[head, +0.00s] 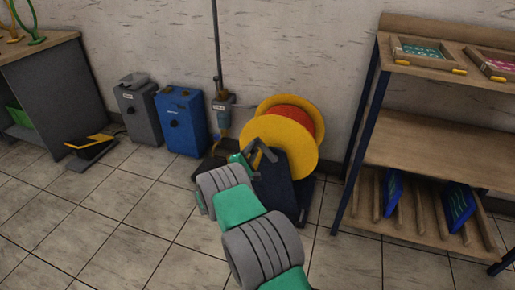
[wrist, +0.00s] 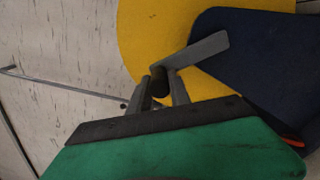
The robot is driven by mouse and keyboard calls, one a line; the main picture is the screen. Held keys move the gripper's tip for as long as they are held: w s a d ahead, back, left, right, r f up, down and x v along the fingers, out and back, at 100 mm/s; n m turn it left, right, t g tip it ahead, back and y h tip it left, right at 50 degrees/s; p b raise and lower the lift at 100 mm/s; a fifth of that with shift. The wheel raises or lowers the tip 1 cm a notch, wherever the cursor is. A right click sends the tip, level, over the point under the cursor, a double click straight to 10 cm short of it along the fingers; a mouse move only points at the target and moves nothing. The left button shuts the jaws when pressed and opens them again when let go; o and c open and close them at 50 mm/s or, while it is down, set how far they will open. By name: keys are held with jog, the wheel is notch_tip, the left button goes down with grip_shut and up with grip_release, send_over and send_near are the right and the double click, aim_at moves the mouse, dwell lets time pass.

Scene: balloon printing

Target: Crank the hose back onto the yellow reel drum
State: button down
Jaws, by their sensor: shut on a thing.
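The yellow reel drum (head: 287,150) stands against the wall in the head view, with orange-red hose (head: 296,115) wound between its two flanges. Its dark blue stand (head: 273,185) is in front of it. In the wrist view the yellow flange (wrist: 150,40) and the blue stand (wrist: 270,70) fill the upper part. A grey crank arm (wrist: 200,50) crosses the flange and ends in a dark handle (wrist: 161,82). My gripper (wrist: 165,88) is shut on that handle. In the head view my gripper (head: 257,158) is at the drum's front left, partly hidden by my arm.
A wooden shelf rack (head: 400,150) with dark blue posts stands close to the right of the reel. A blue box (head: 181,120) and a grey box (head: 137,110) stand to its left, near a wall pipe (head: 217,50). A black and yellow pedal (head: 91,148) lies farther left. The tiled floor (head: 100,230) in front is clear.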

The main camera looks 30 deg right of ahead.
jog(key=shift+w+a+f, duration=0.35)
jog(key=shift+w+a, duration=0.05)
jog(key=shift+a, duration=0.05)
jog(key=c, duration=1.5)
grip_release()
jog(key=o, duration=0.3)
jog(key=shift+s+d, duration=0.2)
jog(key=shift+d, duration=0.05)
jog(key=p+v, duration=0.2)
jog(key=v, duration=0.5)
jog(key=shift+s+a, duration=0.3)
